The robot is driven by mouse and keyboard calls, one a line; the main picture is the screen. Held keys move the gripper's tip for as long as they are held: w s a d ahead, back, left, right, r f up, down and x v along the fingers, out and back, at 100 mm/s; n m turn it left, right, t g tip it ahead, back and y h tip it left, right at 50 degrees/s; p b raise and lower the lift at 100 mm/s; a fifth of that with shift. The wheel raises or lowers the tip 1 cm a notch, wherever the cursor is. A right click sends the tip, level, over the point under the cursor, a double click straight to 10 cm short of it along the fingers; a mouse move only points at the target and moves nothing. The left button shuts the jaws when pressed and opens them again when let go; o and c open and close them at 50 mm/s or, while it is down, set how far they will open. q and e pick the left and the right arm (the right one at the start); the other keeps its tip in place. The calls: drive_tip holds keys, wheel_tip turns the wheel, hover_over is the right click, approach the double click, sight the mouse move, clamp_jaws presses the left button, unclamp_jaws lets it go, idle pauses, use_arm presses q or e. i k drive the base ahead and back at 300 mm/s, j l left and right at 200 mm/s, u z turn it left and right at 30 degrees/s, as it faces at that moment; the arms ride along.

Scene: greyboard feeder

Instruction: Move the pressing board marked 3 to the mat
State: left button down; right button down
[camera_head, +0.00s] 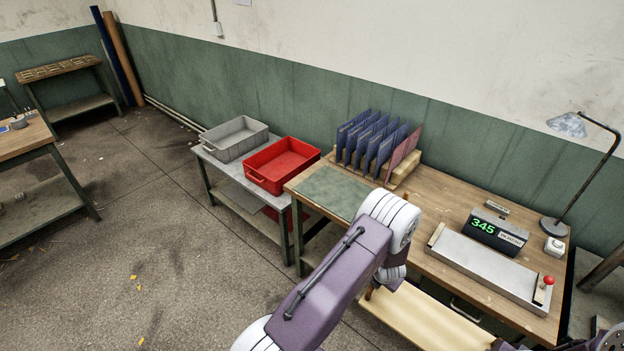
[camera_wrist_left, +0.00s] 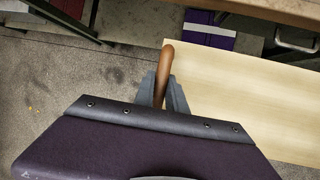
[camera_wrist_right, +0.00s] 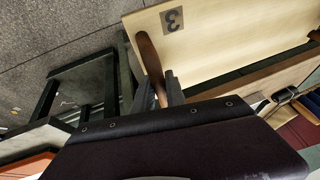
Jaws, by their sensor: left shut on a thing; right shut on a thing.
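The pressing board (camera_head: 425,322) is a pale wooden plank held in front of the table's front edge. Its dark "3" mark (camera_wrist_right: 172,19) shows in the right wrist view. My left gripper (camera_wrist_left: 165,88) is shut on a brown handle (camera_wrist_left: 168,52) at one end of the board. My right gripper (camera_wrist_right: 160,92) is shut on the other brown handle (camera_wrist_right: 147,48). In the head view my left arm hides part of the board, and the right gripper is mostly cut off at the bottom. The green mat (camera_head: 332,192) lies bare on the table's left part.
A rack (camera_head: 404,174) with several blue boards and reddish ones stands behind the mat. A metal plate device (camera_head: 485,268), a display reading 345 (camera_head: 496,231) and a lamp (camera_head: 568,126) occupy the table's right. Red (camera_head: 283,184) and grey (camera_head: 232,152) bins stand left.

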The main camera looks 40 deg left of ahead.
sight(337, 193)
drive_tip(key=j, duration=2.15)
drive_tip(key=i+j, duration=0.7)
drive_tip(key=i, duration=0.2)
